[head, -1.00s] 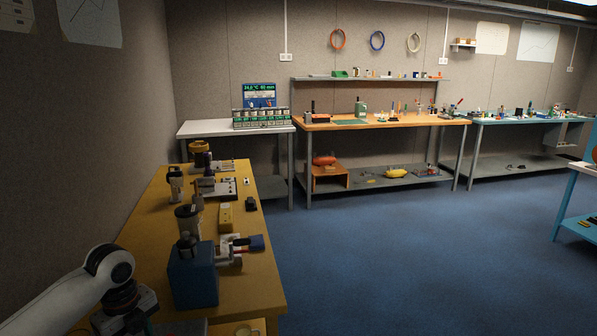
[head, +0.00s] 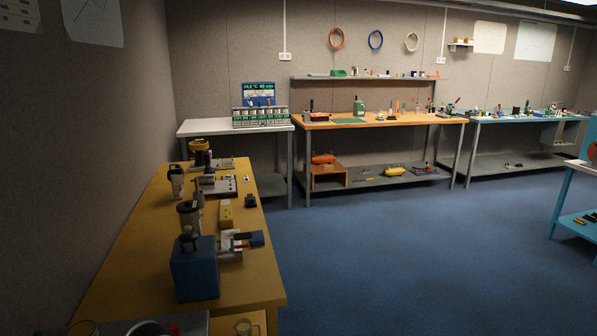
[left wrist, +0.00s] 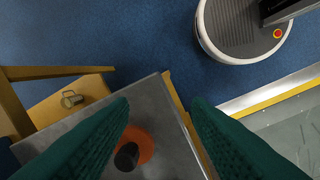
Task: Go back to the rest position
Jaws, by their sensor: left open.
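My left gripper (left wrist: 160,108) shows in the left wrist view as two dark green fingers spread apart, with nothing between them. It points down above a grey surface (left wrist: 165,88) that carries an orange disc (left wrist: 140,150) with a black part on it. The fingers hide part of this surface. In the head view neither gripper shows. The yellow bench (head: 130,262) at the left carries a blue box-shaped device (head: 195,270) with a black knob on top.
More devices and a yellow block (head: 226,216) stand along the bench. Open blue floor (head: 390,260) lies to the right. An orange-topped bench (head: 385,123) stands at the back.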

